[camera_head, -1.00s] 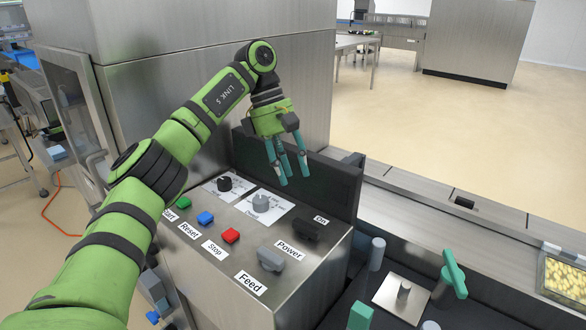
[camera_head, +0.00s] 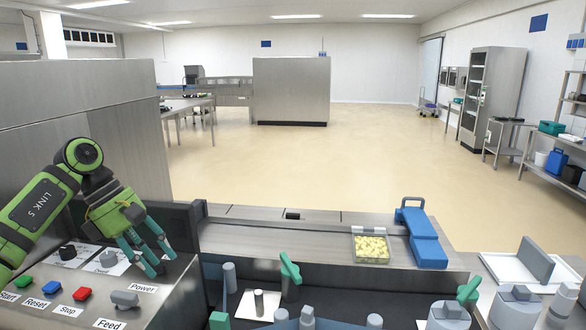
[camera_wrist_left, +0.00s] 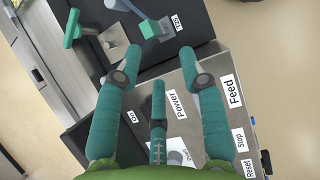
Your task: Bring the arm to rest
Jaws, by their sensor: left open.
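My left gripper (camera_head: 148,262) hangs over the control panel (camera_head: 150,315) at the left of the head view. Its teal fingers are spread and point down, with nothing between them. In the left wrist view its fingers (camera_wrist_left: 160,60) also stand apart and empty. The Power label (camera_head: 142,288) is just below the fingertips; the Power switch is hidden behind a finger. I cannot tell whether a fingertip touches the panel. My right gripper is in neither view.
The panel has a green button (camera_head: 24,283), a blue button (camera_head: 51,287), a red button (camera_head: 82,294) and a grey Feed knob (camera_head: 124,299). A clear tray of yellow pieces (camera_head: 371,246) and a blue object (camera_head: 425,238) stand right on the steel ledge. Open floor lies beyond.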

